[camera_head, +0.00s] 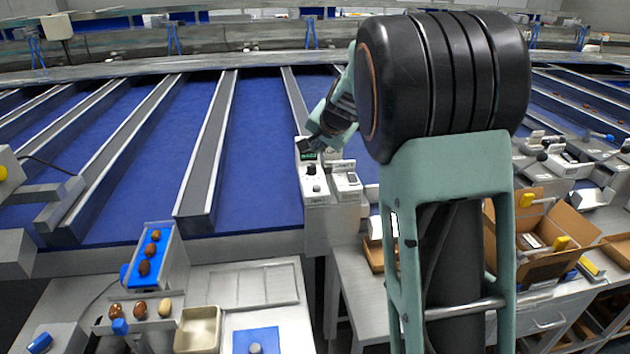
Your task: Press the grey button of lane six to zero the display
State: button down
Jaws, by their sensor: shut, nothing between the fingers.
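A white control box (313,185) stands at the front end of a lane divider, left of my arm. It has a small lit green display (308,156), and below it a black knob (311,170). My gripper (312,146) is shut and empty, with its dark end at the top of this box, right by the display. I cannot tell whether it touches the box. No grey button can be made out clearly; my gripper may hide part of the panel. No lane number is readable.
A second white unit (346,181) stands just right of the box. Blue lanes (262,150) with grey dividers run behind. Open cardboard boxes (548,235) stand right of my arm.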

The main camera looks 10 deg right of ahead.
aim_at(318, 188)
jog(key=shift+s+f, duration=0.1)
jog(key=shift+f, duration=0.05)
notch_tip(318, 188, down, 9)
jog(key=b, duration=0.7)
jog(key=shift+r, duration=0.2)
dwell(1.2)
jog(key=shift+f+b, duration=0.4)
jog(key=shift+b, duration=0.25)
jog(key=shift+f+b, duration=0.5)
jog(key=shift+f, duration=0.05)
dwell(0.3)
dwell(0.3)
jog(key=shift+a+r+p, duration=0.1)
jog(key=shift+r+p, duration=0.65)
jog(key=shift+r, duration=0.15)
